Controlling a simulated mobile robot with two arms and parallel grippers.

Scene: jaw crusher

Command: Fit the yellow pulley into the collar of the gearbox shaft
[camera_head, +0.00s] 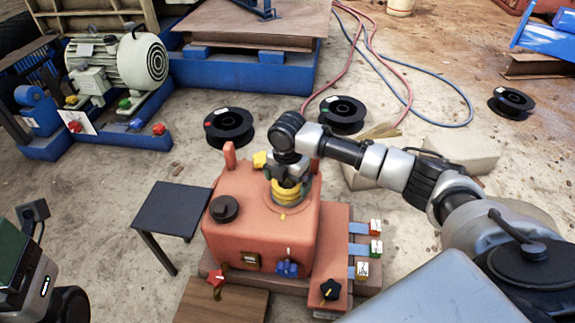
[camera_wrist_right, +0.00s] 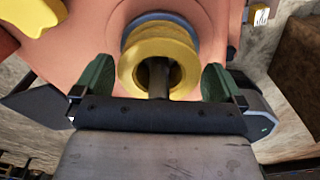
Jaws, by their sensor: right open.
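The orange gearbox (camera_head: 235,185) stands on the ground in the middle of the head view. The yellow pulley (camera_head: 285,196) is on its top, under my right gripper (camera_head: 286,184). In the right wrist view the pulley (camera_wrist_right: 158,40) surrounds a dark shaft (camera_wrist_right: 158,80), and a blue ring (camera_wrist_right: 160,17) shows behind it. I cannot tell how deep the pulley sits. The green fingers of my right gripper (camera_wrist_right: 157,82) are open, one on each side of the pulley, with gaps visible. Part of my left arm shows at the lower left; its fingers do not show.
A small dark table (camera_head: 172,208) stands left of the gearbox. Coloured blocks (camera_head: 375,247) stick out at its right. Black spools (camera_head: 229,127) lie behind it. A motor on a blue frame (camera_head: 100,128) is at the back left. Hoses cross the open floor behind.

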